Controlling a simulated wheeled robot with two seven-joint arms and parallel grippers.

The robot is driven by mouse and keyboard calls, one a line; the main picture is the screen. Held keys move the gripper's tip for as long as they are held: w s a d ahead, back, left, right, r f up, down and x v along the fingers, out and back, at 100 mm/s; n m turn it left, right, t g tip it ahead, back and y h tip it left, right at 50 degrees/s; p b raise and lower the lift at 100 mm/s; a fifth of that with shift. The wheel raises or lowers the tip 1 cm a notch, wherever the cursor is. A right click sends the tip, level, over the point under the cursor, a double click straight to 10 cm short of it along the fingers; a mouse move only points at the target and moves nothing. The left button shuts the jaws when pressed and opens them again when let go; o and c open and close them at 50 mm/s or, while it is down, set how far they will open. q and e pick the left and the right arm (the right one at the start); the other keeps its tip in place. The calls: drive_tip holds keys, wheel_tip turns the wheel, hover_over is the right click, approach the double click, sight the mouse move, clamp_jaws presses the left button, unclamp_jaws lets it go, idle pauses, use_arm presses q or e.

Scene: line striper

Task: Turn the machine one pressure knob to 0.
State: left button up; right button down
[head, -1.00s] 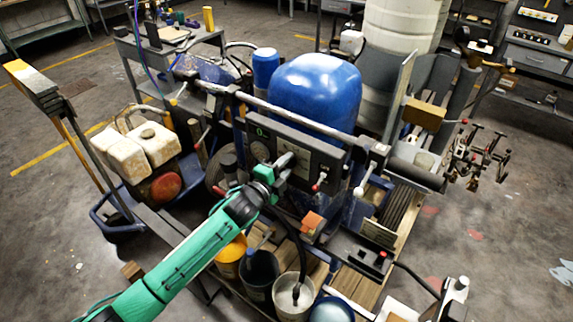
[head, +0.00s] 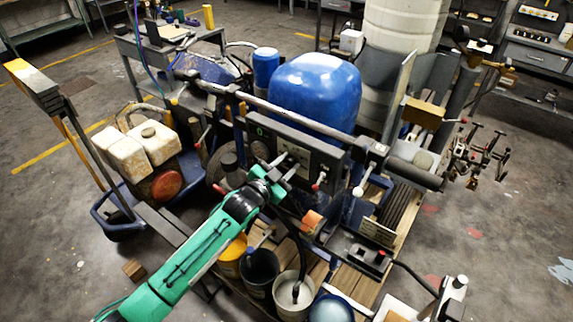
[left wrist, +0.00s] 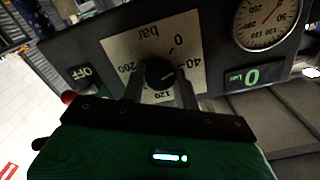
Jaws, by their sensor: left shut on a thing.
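The pressure knob (left wrist: 160,72) is a dark round knob on a pale dial plate (left wrist: 117,50) marked "bar", which appears upside down in the left wrist view. The numbers 0, 40, 120 and 200 show around it. A pale mark on the knob seems to point toward the side between 40 and 120; its exact reading is unclear. My left gripper (left wrist: 158,82) is shut on the knob, one finger on each side. In the head view my left gripper (head: 283,167) is at the machine's dark control panel (head: 325,157) and partly hides the dial. My right gripper is not seen.
A round gauge (left wrist: 264,22) and a green display reading 0 (left wrist: 243,78) are beside the dial. An OFF label (left wrist: 83,73) is on the other side. A blue tank (head: 315,92) rises behind the panel. Several buckets, including a dark one (head: 259,270), stand below my arm.

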use_arm(q)
drive_tip(key=n, duration=0.3)
drive_tip(key=shift+n, duration=0.4)
drive_tip(key=shift+f+n, duration=0.1)
drive_tip(key=shift+n, duration=0.6)
drive_tip(key=o, duration=1)
drive_tip(key=shift+c, duration=0.2)
drive_tip(key=shift+s, duration=0.1)
drive_tip(key=b+v, duration=0.4)
drive_tip(key=v, duration=0.9)
drive_tip(key=shift+s+a, duration=0.25)
drive_tip(key=shift+a, duration=0.05)
